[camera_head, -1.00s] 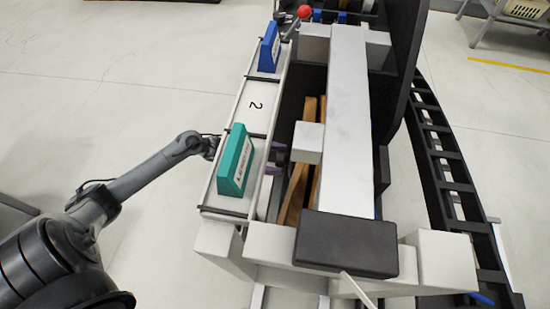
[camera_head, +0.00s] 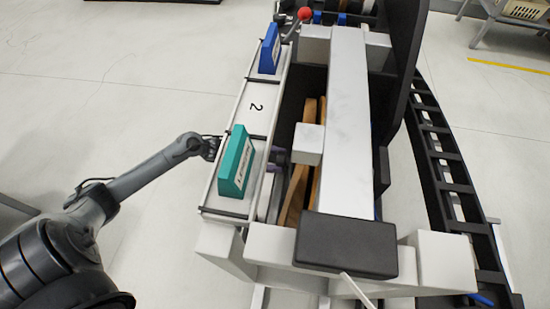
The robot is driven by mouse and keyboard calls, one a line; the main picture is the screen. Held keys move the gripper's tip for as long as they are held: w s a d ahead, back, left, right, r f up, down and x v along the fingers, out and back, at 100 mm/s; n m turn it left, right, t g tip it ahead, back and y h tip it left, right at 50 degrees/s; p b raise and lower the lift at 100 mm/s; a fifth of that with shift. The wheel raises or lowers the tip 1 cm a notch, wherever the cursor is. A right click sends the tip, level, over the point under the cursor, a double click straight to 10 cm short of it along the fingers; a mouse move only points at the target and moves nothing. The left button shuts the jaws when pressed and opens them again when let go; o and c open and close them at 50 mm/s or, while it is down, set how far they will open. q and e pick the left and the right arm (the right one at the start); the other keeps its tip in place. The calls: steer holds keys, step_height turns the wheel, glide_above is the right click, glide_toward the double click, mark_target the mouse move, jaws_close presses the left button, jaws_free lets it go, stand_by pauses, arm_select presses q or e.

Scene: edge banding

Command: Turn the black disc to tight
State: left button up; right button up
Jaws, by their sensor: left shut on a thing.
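My left arm comes in from the left and passes behind the teal block (camera_head: 235,163) on the white rail. My right gripper is not in view.
Wooden strips (camera_head: 298,190) lie inside the machine. A black pad (camera_head: 345,244) sits at its near end. Clear floor lies left.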

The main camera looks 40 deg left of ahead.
arm_select(q)
steer(key=m, duration=1)
steer(key=shift+m+p, duration=0.3)
steer(key=shift+p, duration=0.05)
stand_by(0.4)
steer(key=o, duration=1)
steer(key=shift+o, duration=0.2)
steer(key=shift+a, duration=0.1)
